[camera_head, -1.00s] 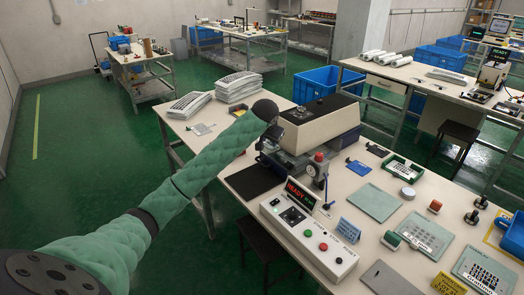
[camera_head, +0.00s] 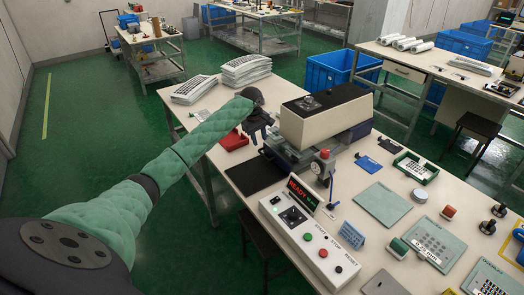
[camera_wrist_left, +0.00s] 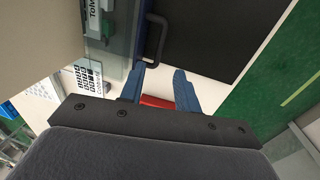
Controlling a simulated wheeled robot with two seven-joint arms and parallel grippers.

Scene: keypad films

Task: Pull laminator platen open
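The laminator (camera_head: 312,125) is a cream housing with a black top on the white table. A blue-grey platen part (camera_head: 284,155) shows low on its near left side. In the left wrist view, a black bar handle (camera_wrist_left: 156,38) stands out from this side, above a black mat (camera_wrist_left: 205,35). My left gripper (camera_head: 260,134) is beside the laminator's left side. In the left wrist view, its two blue fingers (camera_wrist_left: 158,78) are apart with nothing held between them. The handle's near end is close to the left fingertip; contact cannot be told. My right gripper is out of view.
A control box (camera_head: 308,238) with a lit READY sign stands in front. A red object (camera_head: 233,141) is left of the gripper. Film stacks (camera_head: 245,69) lie behind. Cards, trays and knobs crowd the table to the right.

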